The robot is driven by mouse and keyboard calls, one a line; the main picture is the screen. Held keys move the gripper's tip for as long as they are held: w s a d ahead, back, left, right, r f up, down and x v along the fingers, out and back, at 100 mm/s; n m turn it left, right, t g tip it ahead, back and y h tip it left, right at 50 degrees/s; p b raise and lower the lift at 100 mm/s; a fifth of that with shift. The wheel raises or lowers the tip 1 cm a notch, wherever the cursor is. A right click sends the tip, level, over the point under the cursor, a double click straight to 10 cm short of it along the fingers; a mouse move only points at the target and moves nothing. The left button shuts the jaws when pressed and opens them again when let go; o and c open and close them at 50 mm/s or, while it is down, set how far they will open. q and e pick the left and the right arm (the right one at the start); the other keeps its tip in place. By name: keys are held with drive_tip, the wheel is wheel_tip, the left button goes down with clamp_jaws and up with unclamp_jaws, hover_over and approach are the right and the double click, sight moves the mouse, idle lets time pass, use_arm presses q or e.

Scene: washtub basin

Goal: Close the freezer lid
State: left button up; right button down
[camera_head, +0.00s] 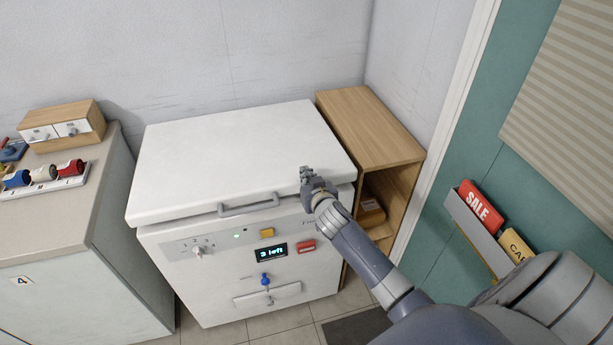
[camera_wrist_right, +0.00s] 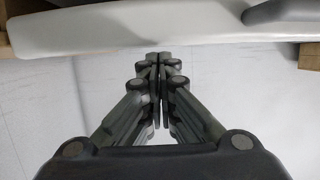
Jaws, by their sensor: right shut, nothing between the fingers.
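The white chest freezer (camera_head: 205,297) stands against the wall in the middle of the head view. Its white lid (camera_head: 235,150) lies over the top, slightly raised, with a thin gap at the front edge. A grey handle (camera_head: 249,205) sits on the lid's front edge. My right gripper (camera_head: 306,174) is at the lid's right front corner, shut and empty. In the right wrist view its fingers (camera_wrist_right: 160,60) are together, close to the lid's edge (camera_wrist_right: 150,30). I cannot tell if they touch it. My left gripper is not in view.
A wooden shelf unit (camera_head: 368,125) stands right of the freezer. A counter (camera_head: 50,215) with a small drawer box (camera_head: 72,128) stands left. A teal door (camera_head: 550,190) with a sign holder (camera_head: 476,232) is at the right. A dark mat (camera_head: 357,328) lies on the floor.

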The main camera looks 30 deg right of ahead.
drive_tip(key=shift+f, duration=0.1)
drive_tip(key=f+b, duration=0.2)
drive_tip(key=f, duration=0.1)
drive_tip(key=s+f+b, duration=0.1)
drive_tip(key=f+b, duration=0.1)
drive_tip(key=shift+a, duration=0.1)
drive_tip(key=shift+w, duration=0.1)
